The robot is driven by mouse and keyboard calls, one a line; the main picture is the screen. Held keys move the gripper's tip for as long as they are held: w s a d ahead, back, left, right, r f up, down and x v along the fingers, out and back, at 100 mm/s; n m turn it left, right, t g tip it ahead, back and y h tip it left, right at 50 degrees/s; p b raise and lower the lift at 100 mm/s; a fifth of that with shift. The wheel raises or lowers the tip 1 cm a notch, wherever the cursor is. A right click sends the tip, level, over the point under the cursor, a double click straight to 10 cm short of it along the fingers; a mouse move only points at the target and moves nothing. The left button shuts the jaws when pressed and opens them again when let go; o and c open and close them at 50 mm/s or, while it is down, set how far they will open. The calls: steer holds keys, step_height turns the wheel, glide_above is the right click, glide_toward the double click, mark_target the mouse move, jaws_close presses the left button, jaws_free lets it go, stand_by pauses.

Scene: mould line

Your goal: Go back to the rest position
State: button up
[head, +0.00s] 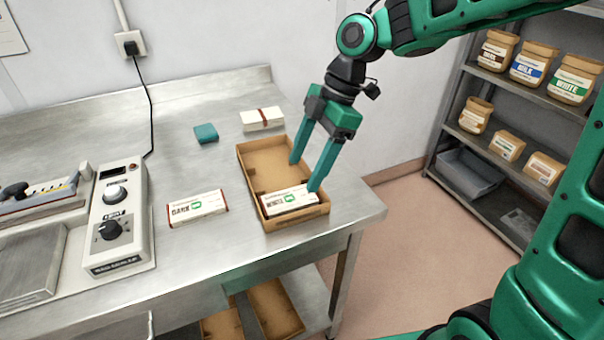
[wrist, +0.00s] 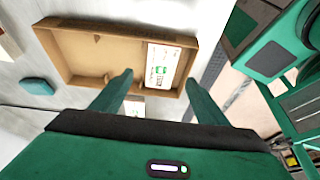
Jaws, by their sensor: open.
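My gripper (head: 305,175) is green and open, with nothing between its fingers. It hangs over the right side of a brown cardboard tray (head: 257,157) on the metal table. In the wrist view my gripper (wrist: 158,92) shows both fingers apart near the tray's edge, and the tray (wrist: 70,28) lies beyond them. A white labelled box (head: 287,200) lies inside the tray at its near end; the box also shows in the wrist view (wrist: 161,66). The right fingertip appears close to this box in the head view; I cannot tell whether it touches.
Another labelled box (head: 197,208) lies left of the tray. A white stack with a dark band (head: 262,119) and a teal block (head: 206,133) lie behind. A bag sealer (head: 115,220) stands at left. A shelf with jars (head: 500,145) stands at right, beyond open floor.

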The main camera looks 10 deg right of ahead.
steer(key=shift+d+r, duration=0.25)
steer(key=shift+r, duration=0.25)
steer(key=s+d+f+m+t+h, duration=0.1)
steer(key=s+d+m, duration=0.1)
steer(key=d+m, duration=0.55)
steer(key=s+d+m+t+h, duration=0.15)
steer(key=d+m, duration=0.35)
steer(key=d, duration=0.6)
steer(key=s+d+f+m+g+h, duration=0.1)
steer(key=s+d+f+m, duration=0.2)
steer(key=s+d+m, duration=1.1)
steer(key=s+m, duration=0.1)
steer(key=s, duration=0.2)
steer(key=shift+s+d+h, duration=0.25)
steer(key=shift+s+h, duration=0.05)
steer(key=shift+h, duration=0.05)
steer(key=shift+f, duration=0.1)
steer(key=shift+w+a+f+g, duration=0.1)
steer(key=shift+w+f+g, duration=0.15)
steer(key=shift+w, duration=0.4)
